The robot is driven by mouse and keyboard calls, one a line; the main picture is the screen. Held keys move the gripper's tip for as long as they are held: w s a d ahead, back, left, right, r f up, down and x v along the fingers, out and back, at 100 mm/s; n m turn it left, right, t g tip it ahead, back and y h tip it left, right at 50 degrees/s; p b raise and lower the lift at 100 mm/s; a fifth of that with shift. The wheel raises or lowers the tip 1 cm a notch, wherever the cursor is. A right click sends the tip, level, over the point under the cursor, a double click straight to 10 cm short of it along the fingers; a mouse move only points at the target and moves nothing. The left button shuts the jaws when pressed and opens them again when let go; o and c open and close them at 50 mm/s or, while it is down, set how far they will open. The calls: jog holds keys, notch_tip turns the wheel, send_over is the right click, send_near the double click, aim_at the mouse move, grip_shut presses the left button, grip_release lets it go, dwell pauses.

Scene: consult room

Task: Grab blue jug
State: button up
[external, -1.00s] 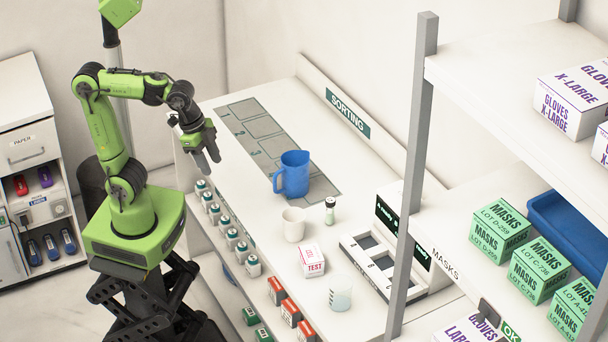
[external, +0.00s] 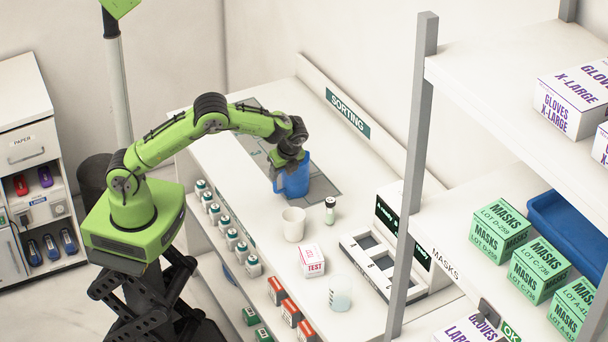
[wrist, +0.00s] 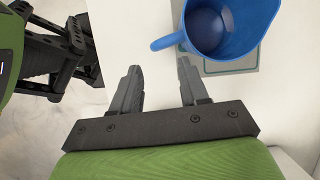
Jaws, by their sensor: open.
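The blue jug (external: 297,179) stands upright on the sorting mat on the white counter. In the wrist view the jug (wrist: 232,42) shows at the top right, its open top facing the camera and its handle (wrist: 167,41) pointing left. My gripper (external: 283,168) is at the jug's handle side in the external view and covers part of it. In the wrist view my gripper (wrist: 158,70) is open, with nothing between its two grey fingers. The handle lies just beyond the fingertips; whether they touch it I cannot tell.
A white mug (external: 293,225), a small vial (external: 330,210), a TEST box (external: 312,261) and a beaker (external: 340,294) stand on the counter in front of the jug. A sorting device (external: 385,262) is to their right. Shelves with boxes rise at the right.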

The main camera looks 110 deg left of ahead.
aim_at(276, 190)
jog(key=x, duration=0.8)
jog(key=shift+s+d+b, duration=0.15)
jog(key=shift+b, duration=0.15)
grip_shut()
